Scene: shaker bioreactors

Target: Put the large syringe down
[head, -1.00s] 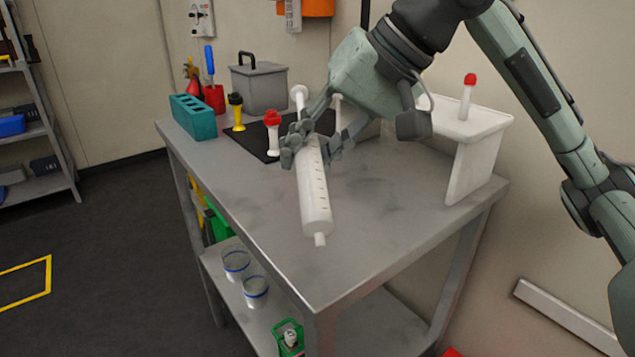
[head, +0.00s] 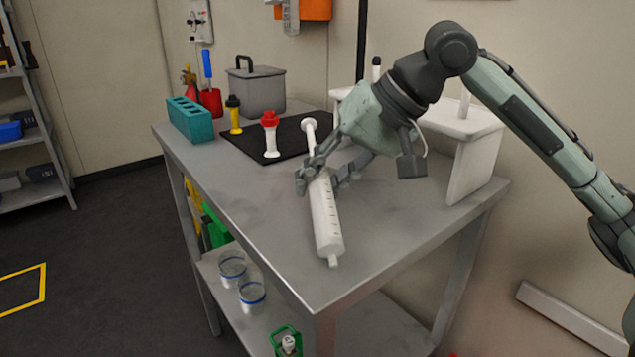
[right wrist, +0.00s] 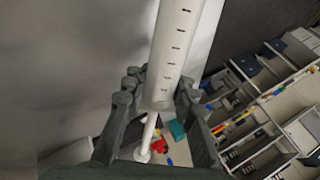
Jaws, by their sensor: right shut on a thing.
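The large syringe (head: 326,219) is white with dark graduation marks. In the head view its nozzle points toward the table's front corner and its plunger toward the back. My right gripper (head: 322,180) is shut on the barrel near its plunger end. In the right wrist view the barrel (right wrist: 175,50) lies between the fingers of the right gripper (right wrist: 157,92), with the plunger below. The syringe is over the grey metal table (head: 260,215); I cannot tell whether it touches the top. My left gripper is not in view.
A teal rack (head: 190,121), a grey box (head: 258,90) and a red holder (head: 211,102) stand behind. A white raised stand (head: 468,170) is at right. The table's front is clear.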

